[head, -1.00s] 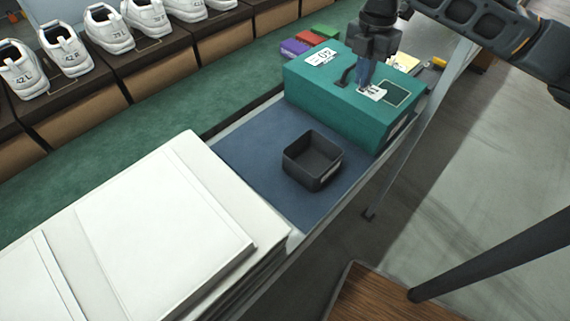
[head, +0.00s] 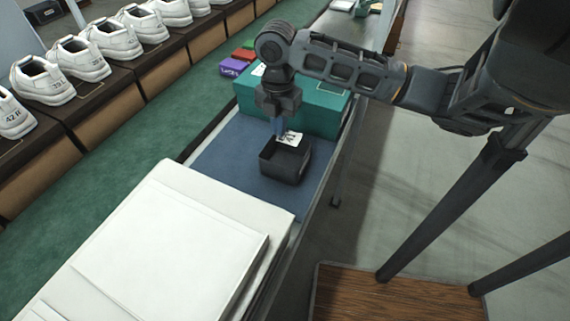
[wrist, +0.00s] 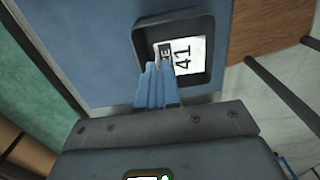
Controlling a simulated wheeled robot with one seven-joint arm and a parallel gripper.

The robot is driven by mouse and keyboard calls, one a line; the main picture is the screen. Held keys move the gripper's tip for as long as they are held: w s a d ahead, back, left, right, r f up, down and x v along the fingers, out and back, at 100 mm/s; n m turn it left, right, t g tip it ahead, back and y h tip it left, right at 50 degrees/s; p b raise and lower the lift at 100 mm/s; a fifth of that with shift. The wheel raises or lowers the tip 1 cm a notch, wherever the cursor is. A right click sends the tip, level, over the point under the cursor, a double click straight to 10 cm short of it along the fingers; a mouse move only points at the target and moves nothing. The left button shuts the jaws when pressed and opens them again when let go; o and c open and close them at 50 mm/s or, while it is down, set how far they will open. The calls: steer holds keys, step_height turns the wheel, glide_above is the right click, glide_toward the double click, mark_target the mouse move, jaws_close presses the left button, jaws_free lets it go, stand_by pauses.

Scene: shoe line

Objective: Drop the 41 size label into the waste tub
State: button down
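The white size label (head: 292,139), printed 41, is at the tips of my gripper (head: 279,130). In the wrist view the 41 reads clearly on the label (wrist: 184,54), and the blue fingers (wrist: 158,70) are shut on its edge. The black square waste tub (head: 285,167) stands on the blue mat. The label is over the tub opening in both views. In the wrist view the tub rim (wrist: 209,48) frames the label.
A green shoe box (head: 325,108) stands on the mat (head: 222,160) just behind the tub, partly hidden by my arm. A stack of white sheets or boards (head: 170,240) lies in front. White shoes (head: 95,62) line a shelf at left. Small purple (head: 233,67) and red blocks lie behind.

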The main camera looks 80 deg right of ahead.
steer(key=shift+f+b, duration=0.6)
steer(key=shift+f, duration=0.65)
steer(key=c, duration=1.3)
jaws_free()
steer(key=shift+o, duration=0.2)
step_height(320, 180, up, 8)
steer(key=shift+f, duration=0.1)
